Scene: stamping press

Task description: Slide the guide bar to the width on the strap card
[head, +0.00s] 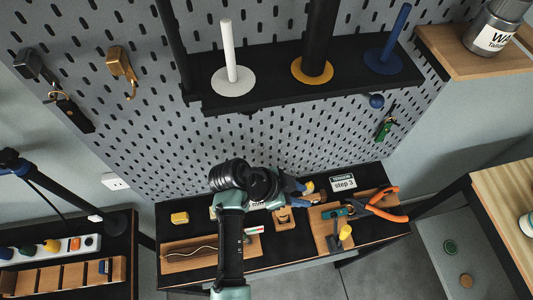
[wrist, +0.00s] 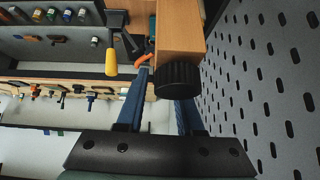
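My gripper (head: 298,188) is over the back of the bench in the head view, its blue fingers partly hidden by my arm. In the wrist view my gripper (wrist: 160,85) has its two blue fingers apart, with a gap between them. A wooden block (wrist: 180,32) with a black ridged knob (wrist: 178,80) lies ahead, the knob overlapping the right fingertip; I cannot tell whether they touch. A small white card with green and red marks (head: 253,230) lies on the bench beside my arm. I cannot tell for certain which part is the guide bar or whether this is the strap card.
A yellow-handled tool (head: 345,232) and orange-handled pliers (head: 385,208) are at the bench's right. A "step 3" sign (head: 343,183) stands behind them. A wooden tray (head: 185,257) is at the left. The pegboard (head: 140,130) rises behind, with a black shelf (head: 290,92) above.

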